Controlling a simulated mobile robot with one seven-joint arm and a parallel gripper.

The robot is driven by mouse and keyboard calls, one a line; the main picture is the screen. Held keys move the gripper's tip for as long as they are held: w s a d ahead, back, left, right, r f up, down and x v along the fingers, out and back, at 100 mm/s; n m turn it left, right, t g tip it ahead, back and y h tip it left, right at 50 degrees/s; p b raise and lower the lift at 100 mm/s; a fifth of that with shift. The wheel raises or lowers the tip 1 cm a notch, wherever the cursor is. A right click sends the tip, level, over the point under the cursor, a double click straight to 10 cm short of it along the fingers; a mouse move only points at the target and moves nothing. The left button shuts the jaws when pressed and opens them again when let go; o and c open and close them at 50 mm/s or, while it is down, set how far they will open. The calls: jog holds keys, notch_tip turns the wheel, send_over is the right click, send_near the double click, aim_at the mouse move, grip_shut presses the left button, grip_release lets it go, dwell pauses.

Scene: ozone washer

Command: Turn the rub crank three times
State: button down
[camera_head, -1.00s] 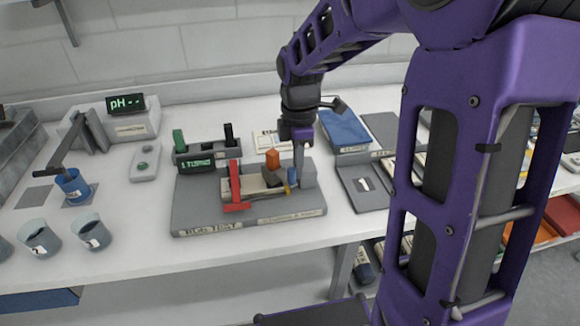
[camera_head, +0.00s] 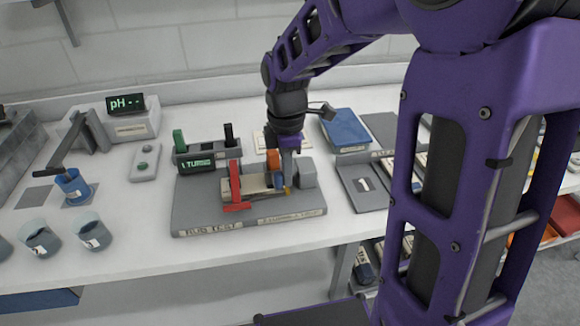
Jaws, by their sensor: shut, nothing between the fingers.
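The rub test rig stands on a grey base (camera_head: 190,213) in the middle of the bench. It has a red clamp-like bar (camera_head: 235,183) on the left, a pale strip (camera_head: 257,184), an orange block (camera_head: 273,161) and a grey block (camera_head: 307,173) on the right. A small yellow part (camera_head: 289,191), perhaps the crank's handle, shows low beside the grey block. My gripper (camera_head: 286,182) points down, shut and empty, just left of the grey block and close to the yellow part. I cannot tell whether they touch. It partly hides the crank.
A counter box (camera_head: 201,158) with a green display reading "TURNS" stands behind the rig. A blue tray (camera_head: 345,129) and a grey plate (camera_head: 362,187) lie to the right. Cups (camera_head: 92,234) and a pH meter (camera_head: 128,118) are on the left. Bare bench lies in front of the cups.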

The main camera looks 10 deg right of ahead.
jog(key=shift+a, duration=0.1)
jog(key=shift+s+a, duration=0.15)
jog(key=shift+a, duration=1)
jog(key=shift+w+a, duration=0.15)
jog(key=shift+a, duration=0.45)
jog(key=shift+w+a, duration=0.15)
jog(key=shift+a, duration=0.4)
jog(key=shift+w+a, duration=0.35)
jog(key=shift+a, duration=0.2)
jog(key=shift+w+a, duration=0.3)
jog(key=shift+a, duration=0.2)
